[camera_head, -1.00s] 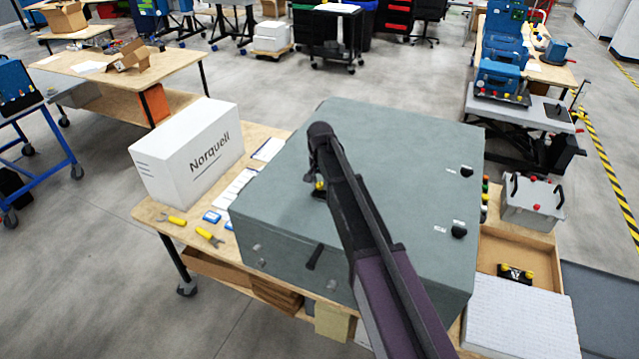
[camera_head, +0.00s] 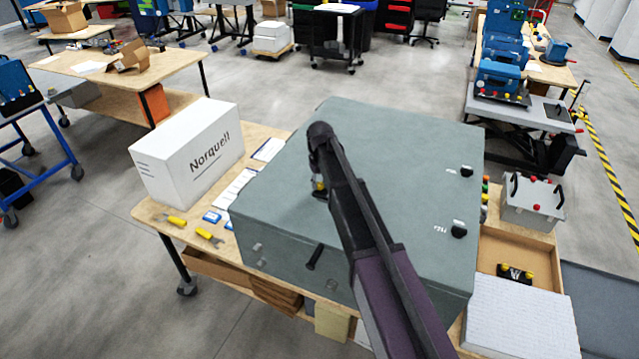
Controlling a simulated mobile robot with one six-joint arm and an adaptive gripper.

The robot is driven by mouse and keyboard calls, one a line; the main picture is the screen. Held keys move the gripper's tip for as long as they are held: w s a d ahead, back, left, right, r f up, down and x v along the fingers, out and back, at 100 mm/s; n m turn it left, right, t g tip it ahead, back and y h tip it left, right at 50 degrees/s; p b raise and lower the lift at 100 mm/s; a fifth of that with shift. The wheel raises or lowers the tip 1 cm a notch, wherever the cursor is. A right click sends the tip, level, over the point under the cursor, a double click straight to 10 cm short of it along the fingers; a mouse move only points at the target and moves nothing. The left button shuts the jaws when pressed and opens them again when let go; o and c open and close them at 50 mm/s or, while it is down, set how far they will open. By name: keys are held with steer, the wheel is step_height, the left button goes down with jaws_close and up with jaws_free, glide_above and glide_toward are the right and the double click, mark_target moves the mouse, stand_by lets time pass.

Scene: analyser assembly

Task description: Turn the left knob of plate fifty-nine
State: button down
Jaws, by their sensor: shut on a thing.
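A large grey-green analyser housing (camera_head: 400,150) lies on the wooden bench. Two black knobs with small pale labels sit on the right part of its top: one farther back (camera_head: 467,171) and one nearer (camera_head: 459,229). The labels are too small to read surely, so I cannot tell which plate is fifty-nine. My arm reaches across the housing from the lower right. My gripper (camera_head: 320,192) is low at the left-middle of the top, partly hidden by my arm. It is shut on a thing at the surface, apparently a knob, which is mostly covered. A yellow spot shows there.
A white Norquell box (camera_head: 190,150) and yellow-handled tools (camera_head: 208,236) lie left of the housing. A black handle (camera_head: 314,257) sticks out of its front. At right are a grey box with red knobs (camera_head: 533,200), a wooden tray (camera_head: 520,245) and a pale ribbed block (camera_head: 520,318).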

steer(key=shift+n, duration=1.3)
steer(key=shift+c, duration=2)
jaws_free()
steer(key=shift+m, duration=0.4)
